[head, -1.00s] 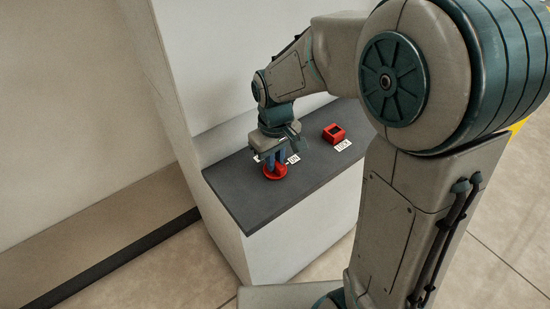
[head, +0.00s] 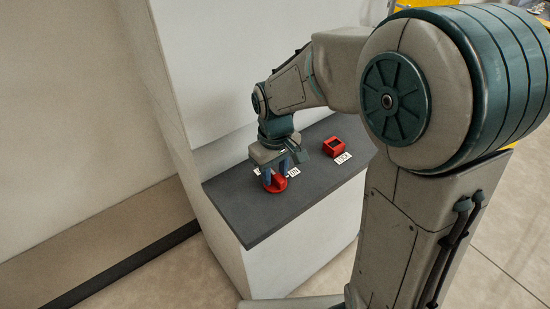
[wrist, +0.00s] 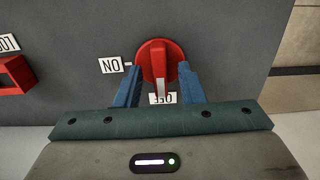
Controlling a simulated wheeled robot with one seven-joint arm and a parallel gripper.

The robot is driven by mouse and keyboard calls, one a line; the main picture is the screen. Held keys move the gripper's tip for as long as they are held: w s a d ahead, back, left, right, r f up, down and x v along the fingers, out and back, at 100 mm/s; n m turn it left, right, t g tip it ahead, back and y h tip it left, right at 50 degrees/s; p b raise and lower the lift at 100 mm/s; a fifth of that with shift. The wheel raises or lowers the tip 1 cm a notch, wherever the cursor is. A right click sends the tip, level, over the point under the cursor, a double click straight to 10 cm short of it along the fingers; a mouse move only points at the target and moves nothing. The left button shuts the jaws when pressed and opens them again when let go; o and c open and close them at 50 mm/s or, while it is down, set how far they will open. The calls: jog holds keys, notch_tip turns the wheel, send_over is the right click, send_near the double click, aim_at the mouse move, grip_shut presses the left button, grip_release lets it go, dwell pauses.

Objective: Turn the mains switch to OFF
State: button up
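The mains switch (head: 274,187) is a red round base with a raised red handle, on the dark grey top. It also shows in the wrist view (wrist: 149,57). The handle's white mark points at a partly hidden label (wrist: 163,98) that appears to read OFF upside down. The ON label (wrist: 110,65) is beside the switch, also upside down. My gripper (wrist: 160,78) is over the switch, its blue fingers on either side of the handle. Gaps show between handle and fingers, so it is open. It also shows in the head view (head: 277,177).
A red box (head: 335,147) with a dark opening and a LOCK label (head: 343,158) sits on the dark top (head: 310,188), farther along. A pale wall panel rises behind the top. The top is otherwise clear.

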aim_at(275, 175)
notch_tip(275, 175, up, 14)
jog(key=shift+f, duration=0.25)
dwell(0.4)
jog(key=s+d+f+m+t, duration=0.1)
jog(key=s+d+f+m, duration=0.2)
jog(key=s+d, duration=0.3)
jog(key=s+d+f+m+t, duration=0.1)
jog(key=s+d+f+m, duration=0.1)
jog(key=s+d+m, duration=0.2)
jog(key=shift+s+d+f+t, duration=0.4)
jog(key=shift+s+d, duration=0.65)
jog(key=shift+s, duration=0.15)
